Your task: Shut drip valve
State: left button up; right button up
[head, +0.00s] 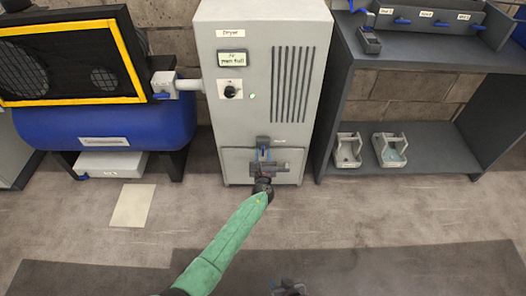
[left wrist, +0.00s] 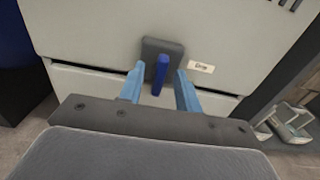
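The drip valve is a grey plate (left wrist: 163,46) with a blue lever (left wrist: 161,75) on the front of the dryer cabinet (head: 215,110), beside a small label (left wrist: 200,67). In the head view the valve plate (head: 263,141) sits low on the cabinet, partly hidden by my gripper. The lever hangs down in the left wrist view. My left gripper (head: 264,161) is open in front of it; in the left wrist view its two light blue fingers (left wrist: 160,90) stand on either side of the lever, with gaps. My right gripper (head: 288,288) is low at the bottom edge, mostly cut off.
A blue tank (head: 60,128) with a black, yellow-framed unit stands left of the dryer. A dark shelf (head: 440,150) on the right holds two small trays and a row of blue-levered valves. The floor in front is clear, with a pale sheet (head: 133,206).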

pick_arm(q)
jog(key=shift+w, duration=1.15)
grip_shut()
